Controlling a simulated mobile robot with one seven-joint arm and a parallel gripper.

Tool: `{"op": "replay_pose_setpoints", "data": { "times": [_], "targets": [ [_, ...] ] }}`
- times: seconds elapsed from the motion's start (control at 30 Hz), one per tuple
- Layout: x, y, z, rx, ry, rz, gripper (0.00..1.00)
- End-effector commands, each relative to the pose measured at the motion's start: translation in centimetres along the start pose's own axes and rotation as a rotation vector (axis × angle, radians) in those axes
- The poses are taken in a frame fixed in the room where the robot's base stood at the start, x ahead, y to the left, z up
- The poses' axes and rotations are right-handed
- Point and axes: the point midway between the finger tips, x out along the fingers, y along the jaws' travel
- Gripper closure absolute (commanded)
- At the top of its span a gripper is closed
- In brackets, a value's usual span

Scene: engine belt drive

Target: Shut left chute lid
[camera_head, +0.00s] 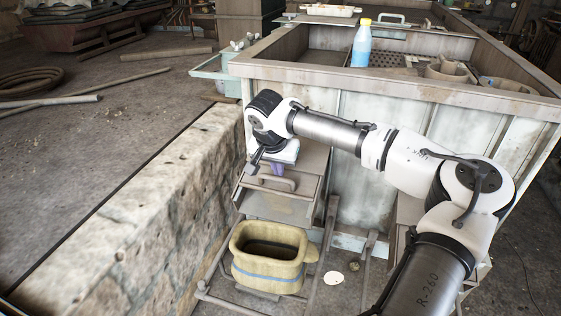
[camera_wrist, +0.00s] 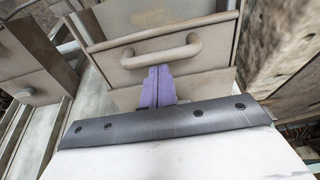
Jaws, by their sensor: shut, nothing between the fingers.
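The left chute lid (camera_head: 287,208) is a worn grey metal panel on the front of the large bin, above a yellow basket. Its bar handle (camera_head: 272,179) shows in both views, and in the wrist view the handle (camera_wrist: 160,52) runs across the panel. My gripper (camera_head: 277,168) is shut and empty, its purple fingers together at the handle. In the wrist view the gripper fingertips (camera_wrist: 158,70) overlap the handle's lower edge; I cannot tell if they touch it. My wrist hides the upper part of the lid in the head view. How far the lid stands open is unclear.
A yellow basket with a blue stripe (camera_head: 268,270) stands below the chute. A stone wall (camera_head: 140,215) runs close along the left. A second metal box (camera_wrist: 30,62) shows at the left in the wrist view. A blue bottle (camera_head: 361,45) stands on the bin.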

Motion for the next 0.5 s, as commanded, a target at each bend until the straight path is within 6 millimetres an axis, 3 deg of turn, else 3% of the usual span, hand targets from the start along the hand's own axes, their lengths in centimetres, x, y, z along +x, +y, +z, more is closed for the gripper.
{"op": "replay_pose_setpoints", "data": {
  "times": [0.03,0.2,0.5],
  "targets": [
    [0.4,-0.1,1.4,-0.004,-0.006,-0.006,1.0],
    [0.0,-0.1,4.0,-0.003,-0.003,-0.003,1.0],
    [-0.3,0.0,4.8,-0.002,-0.002,0.0,1.0]
  ]
}}
